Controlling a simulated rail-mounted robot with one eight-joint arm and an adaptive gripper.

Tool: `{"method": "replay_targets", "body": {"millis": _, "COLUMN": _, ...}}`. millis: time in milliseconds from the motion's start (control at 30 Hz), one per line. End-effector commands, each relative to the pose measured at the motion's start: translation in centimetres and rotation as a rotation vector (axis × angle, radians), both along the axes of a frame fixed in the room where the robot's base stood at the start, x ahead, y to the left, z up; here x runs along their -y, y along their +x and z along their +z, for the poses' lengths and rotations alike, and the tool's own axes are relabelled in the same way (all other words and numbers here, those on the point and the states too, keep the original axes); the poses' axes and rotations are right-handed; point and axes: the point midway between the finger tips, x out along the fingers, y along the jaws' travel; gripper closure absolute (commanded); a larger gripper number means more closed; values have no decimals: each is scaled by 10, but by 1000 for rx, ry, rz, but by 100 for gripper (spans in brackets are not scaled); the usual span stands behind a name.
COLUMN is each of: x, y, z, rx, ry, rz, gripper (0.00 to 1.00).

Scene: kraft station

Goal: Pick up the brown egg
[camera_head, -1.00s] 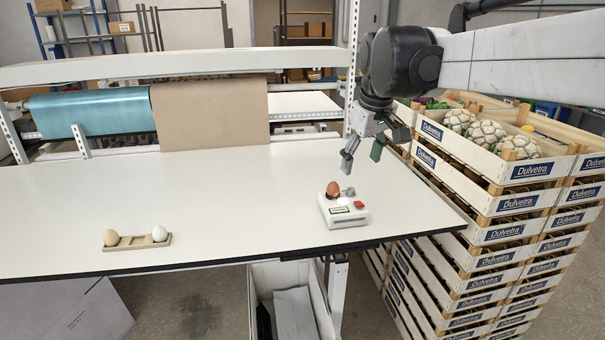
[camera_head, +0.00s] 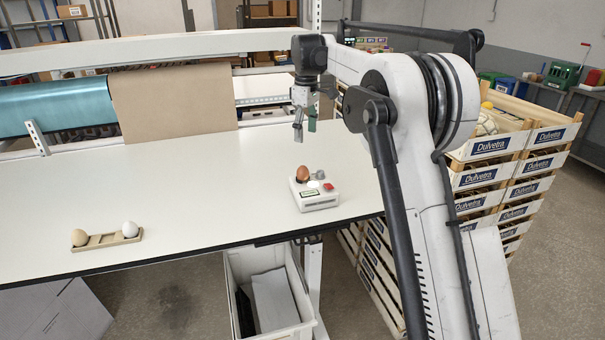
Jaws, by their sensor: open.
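The brown egg (camera_head: 303,172) sits upright on a small white device (camera_head: 316,199) with a red button, near the right end of the white table. My gripper (camera_head: 304,135) is open and empty, pointing down above and slightly behind the egg, apart from it. A wooden egg holder (camera_head: 103,241) lies at the table's front left. It holds a beige egg (camera_head: 79,237) at its left end and a white egg (camera_head: 130,229) at its right end, with empty places between.
The table (camera_head: 200,180) is clear between holder and device. Stacked Dulvetra crates (camera_head: 491,176) stand to the right, partly behind my arm. A brown paper roll (camera_head: 173,102) and a teal roll (camera_head: 55,108) hang at the back. An open bin (camera_head: 268,295) stands below the front edge.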

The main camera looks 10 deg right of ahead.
Motion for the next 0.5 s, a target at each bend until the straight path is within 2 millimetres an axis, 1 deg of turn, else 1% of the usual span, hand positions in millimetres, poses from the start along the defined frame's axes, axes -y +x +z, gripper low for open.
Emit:
{"method": "replay_targets", "body": {"millis": 100, "x": 0, "y": 9, "z": -8, "rx": -15, "ry": 0, "rz": 21, "gripper": 44}}
{"method": "replay_targets", "body": {"millis": 267, "x": 0, "y": 12, "z": -19, "rx": -21, "ry": 0, "rz": 30, "gripper": 44}}
{"method": "replay_targets", "body": {"millis": 367, "x": 0, "y": 12, "z": -33, "rx": -21, "ry": 0, "rz": 30, "gripper": 44}}
{"method": "replay_targets", "body": {"millis": 500, "x": 0, "y": 12, "z": -59, "rx": -21, "ry": 0, "rz": 30, "gripper": 44}}
